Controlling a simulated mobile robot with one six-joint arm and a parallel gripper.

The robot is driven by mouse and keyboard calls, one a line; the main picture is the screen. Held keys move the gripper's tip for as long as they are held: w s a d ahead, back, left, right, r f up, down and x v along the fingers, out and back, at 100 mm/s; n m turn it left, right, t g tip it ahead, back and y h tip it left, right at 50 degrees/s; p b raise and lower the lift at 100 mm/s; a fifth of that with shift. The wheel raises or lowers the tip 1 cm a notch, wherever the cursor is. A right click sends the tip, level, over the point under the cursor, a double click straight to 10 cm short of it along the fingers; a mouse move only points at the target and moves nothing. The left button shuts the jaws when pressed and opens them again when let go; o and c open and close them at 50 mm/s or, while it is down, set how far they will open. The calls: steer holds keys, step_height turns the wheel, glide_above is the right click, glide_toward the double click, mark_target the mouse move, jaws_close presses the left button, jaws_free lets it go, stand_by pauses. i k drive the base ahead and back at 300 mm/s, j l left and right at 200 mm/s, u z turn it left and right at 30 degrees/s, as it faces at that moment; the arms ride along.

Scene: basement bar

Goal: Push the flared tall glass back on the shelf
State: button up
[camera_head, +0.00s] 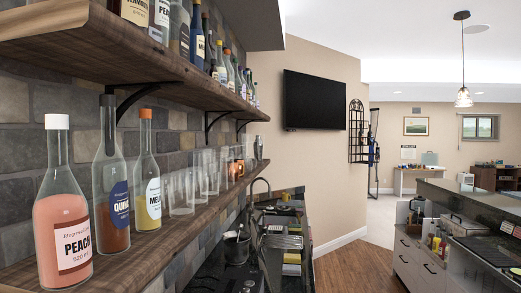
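Several clear glasses stand on the lower wooden shelf (140,243), beyond the bottles. The nearest clear glass (181,194) looks tall, wider at the top than at the base, and stands upright close to the shelf's front edge. It seems to match the flared tall glass, but the glasses overlap and I cannot be sure. More clear glasses (213,172) stand behind and beyond it. My gripper is not in view.
Wooden floor (352,268) is free.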

mark_target(260, 138)
steer(key=i+l+z, duration=0.1)
steer(key=l, duration=0.25)
steer(key=i+l+z, duration=0.1)
steer(key=l, duration=0.2)
steer(key=i+l+z, duration=0.1)
steer(key=l, duration=0.25)
steer(key=i+l, duration=0.25)
steer(key=i, duration=0.2)
steer(key=i+l, duration=0.2)
steer(key=i, duration=0.3)
steer(key=i+l, duration=0.25)
steer(key=i, duration=0.2)
steer(key=i+l, duration=0.2)
steer(key=i, duration=0.3)
steer(key=i+l+z, duration=0.1)
steer(key=i+l, duration=0.15)
steer(key=i, duration=0.2)
steer(key=i+l, duration=0.2)
steer(key=i, duration=0.3)
